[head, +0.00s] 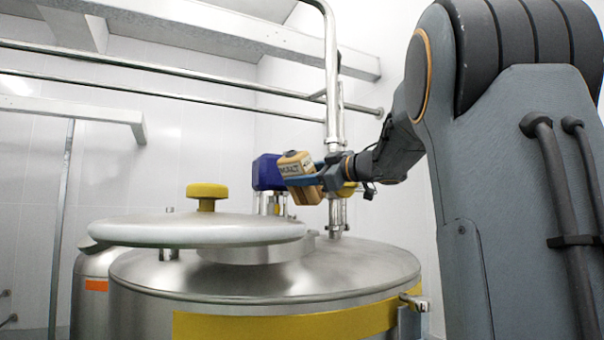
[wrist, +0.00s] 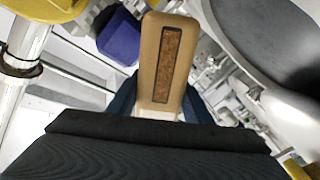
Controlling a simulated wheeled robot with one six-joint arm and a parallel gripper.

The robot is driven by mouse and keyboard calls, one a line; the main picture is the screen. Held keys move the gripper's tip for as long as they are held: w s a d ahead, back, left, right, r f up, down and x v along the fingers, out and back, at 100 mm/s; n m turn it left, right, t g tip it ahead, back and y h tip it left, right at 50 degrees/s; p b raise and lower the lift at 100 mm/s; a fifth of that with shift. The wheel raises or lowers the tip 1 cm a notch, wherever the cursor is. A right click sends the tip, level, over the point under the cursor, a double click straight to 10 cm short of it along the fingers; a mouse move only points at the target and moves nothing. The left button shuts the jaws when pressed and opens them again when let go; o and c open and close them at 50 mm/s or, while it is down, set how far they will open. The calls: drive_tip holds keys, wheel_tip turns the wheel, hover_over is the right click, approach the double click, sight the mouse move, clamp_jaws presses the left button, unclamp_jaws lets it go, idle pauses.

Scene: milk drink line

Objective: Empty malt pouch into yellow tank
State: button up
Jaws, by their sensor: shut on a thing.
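The malt pouch (head: 296,164) is a tan packet with dark lettering, held in my gripper (head: 311,174) above the tank top. In the wrist view the tan pouch (wrist: 168,62) stands out between the fingers, with a long brown speckled window on its side. My gripper is shut on it. The yellow tank (head: 290,327) is a round steel vessel with a yellow band. Its round lid (head: 150,230) with a yellow knob (head: 206,194) sits raised and to the left over the top. The tank's opening is hidden from the head view behind the lid.
A blue motor housing (head: 267,172) stands behind the pouch, and it also shows in the wrist view (wrist: 119,38). A vertical steel pipe (head: 331,80) rises behind the tank. Horizontal rails (head: 150,92) cross the white wall. Another steel tank (head: 88,296) with an orange label stands at left.

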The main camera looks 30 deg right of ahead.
sight(302, 193)
drive_tip(key=n, duration=0.2)
drive_tip(key=f+n, duration=0.1)
drive_tip(key=n, duration=0.1)
drive_tip(key=shift+f+n+b, duration=0.45)
drive_tip(key=shift+n+b, duration=0.05)
drive_tip(key=shift+n, duration=0.5)
drive_tip(key=shift+f+n+b, duration=0.3)
drive_tip(key=shift+n+b, duration=0.3)
drive_tip(key=shift+b, duration=0.25)
drive_tip(key=f+n+b, duration=0.1)
drive_tip(key=n+b, duration=0.1)
drive_tip(key=b, duration=0.2)
drive_tip(key=n+b, duration=0.2)
drive_tip(key=b, duration=0.2)
drive_tip(key=shift+f, duration=0.4)
drive_tip(key=n+b, duration=0.2)
drive_tip(key=b, duration=0.1)
drive_tip(key=f+n+b, duration=0.1)
drive_tip(key=n+b, duration=0.1)
drive_tip(key=b, duration=0.1)
drive_tip(key=shift+f+n, duration=0.15)
drive_tip(key=shift+n, duration=0.15)
drive_tip(key=shift+f+n+b, duration=0.15)
drive_tip(key=shift+n+b, duration=0.75)
drive_tip(key=shift+b, duration=0.05)
